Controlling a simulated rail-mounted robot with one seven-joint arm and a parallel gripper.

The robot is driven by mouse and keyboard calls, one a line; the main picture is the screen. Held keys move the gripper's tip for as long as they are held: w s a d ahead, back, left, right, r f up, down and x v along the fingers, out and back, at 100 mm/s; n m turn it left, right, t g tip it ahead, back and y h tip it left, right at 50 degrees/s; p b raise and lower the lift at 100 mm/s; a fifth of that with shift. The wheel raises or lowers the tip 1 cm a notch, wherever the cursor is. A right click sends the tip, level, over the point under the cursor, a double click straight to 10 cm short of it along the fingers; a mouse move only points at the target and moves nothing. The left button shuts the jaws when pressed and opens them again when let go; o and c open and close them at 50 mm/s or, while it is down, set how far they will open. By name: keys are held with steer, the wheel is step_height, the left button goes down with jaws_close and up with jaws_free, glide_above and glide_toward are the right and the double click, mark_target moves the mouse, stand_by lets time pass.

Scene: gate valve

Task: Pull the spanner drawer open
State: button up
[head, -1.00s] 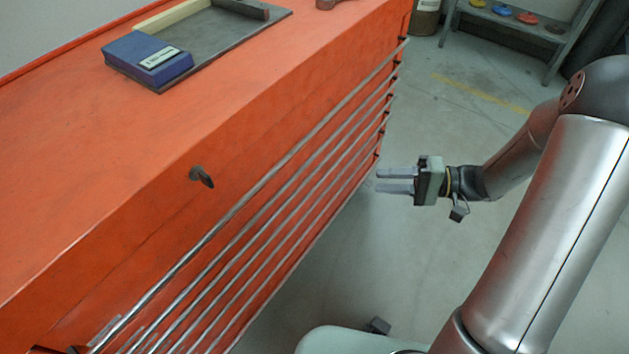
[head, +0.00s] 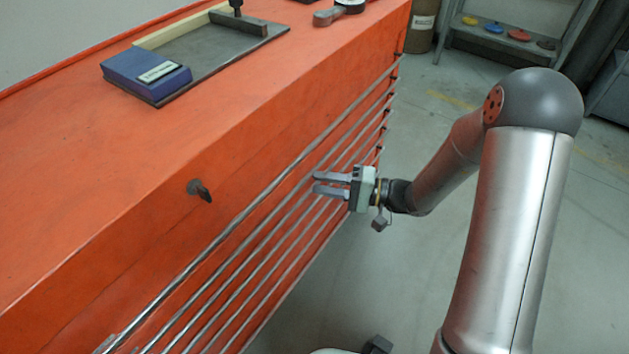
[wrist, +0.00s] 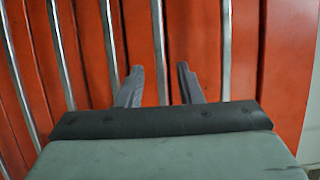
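The orange cabinet (head: 120,220) has a stack of drawers on its front, each with a long metal bar handle (head: 243,215). I cannot tell which drawer is the spanner drawer; no readable label shows. My gripper (head: 316,184) is at the drawer fronts, toward the far end of the cabinet. Its two fingers are apart, one above the other, pointing at the bars. In the wrist view, one bar (wrist: 158,45) lines up with the gap between the fingertips (wrist: 160,70). I cannot tell whether the fingers reach around it. Nothing is held.
On the cabinet top are a blue box (head: 145,77) on a dark plate (head: 205,60) and a metal tool (head: 338,12). A key-like knob (head: 199,189) sticks out of the upper front. Open floor (head: 420,270) lies right of the cabinet; a shelf (head: 500,45) stands behind.

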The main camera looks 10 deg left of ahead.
steer(key=shift+a, duration=1.3)
jaws_close()
steer(key=shift+d, duration=0.1)
